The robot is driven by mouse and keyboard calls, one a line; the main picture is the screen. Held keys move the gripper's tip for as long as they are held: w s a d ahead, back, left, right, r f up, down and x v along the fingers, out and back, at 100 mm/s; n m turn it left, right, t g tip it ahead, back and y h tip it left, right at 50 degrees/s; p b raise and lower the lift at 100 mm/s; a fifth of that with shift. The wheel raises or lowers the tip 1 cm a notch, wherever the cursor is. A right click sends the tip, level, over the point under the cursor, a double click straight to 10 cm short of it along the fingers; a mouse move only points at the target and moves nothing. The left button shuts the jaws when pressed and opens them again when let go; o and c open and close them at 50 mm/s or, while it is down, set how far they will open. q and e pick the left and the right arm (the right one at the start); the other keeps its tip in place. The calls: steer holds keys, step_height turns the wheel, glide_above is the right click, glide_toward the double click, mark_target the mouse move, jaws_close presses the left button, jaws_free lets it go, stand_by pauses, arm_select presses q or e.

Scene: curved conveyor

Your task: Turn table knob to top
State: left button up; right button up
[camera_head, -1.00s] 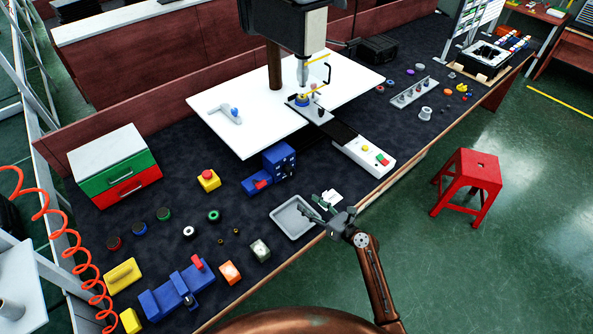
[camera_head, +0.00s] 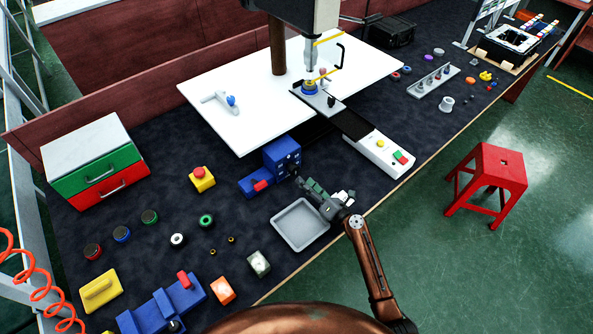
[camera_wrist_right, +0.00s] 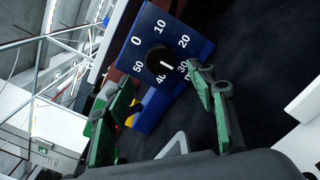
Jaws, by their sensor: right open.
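A blue device (camera_head: 279,153) stands on the dark table, with its dial face toward my right gripper. The dial face shows in the right wrist view (camera_wrist_right: 194,51), with white numbers from 0 to 50 around a round black knob (camera_wrist_right: 157,55). The knob's white mark points about toward 30. My right gripper (camera_head: 305,188) is just in front of the dial face, in the head view. In the wrist view its two green-grey fingers (camera_wrist_right: 160,108) are spread apart, one each side below the knob, and not touching it. My left gripper is out of view.
A grey tray (camera_head: 277,232) lies just below the right gripper. A white board (camera_head: 245,137) is behind the blue device. A yellow block with a red button (camera_head: 202,184) stands to the left. A white control box (camera_head: 375,160) is to the right, and a red stool (camera_head: 487,165) stands off the table.

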mark_target(296, 171)
steer(key=b+x, duration=0.1)
steer(key=x, duration=0.4)
steer(key=shift+w, duration=0.45)
steer(key=shift+w+a+b, duration=0.4)
steer(key=shift+w+a, duration=0.05)
steer(key=shift+w, duration=0.05)
steer(key=shift+r, duration=0.1)
steer(key=shift+c, duration=0.4)
steer(key=c, duration=1.1)
steer(key=shift+n, duration=0.3)
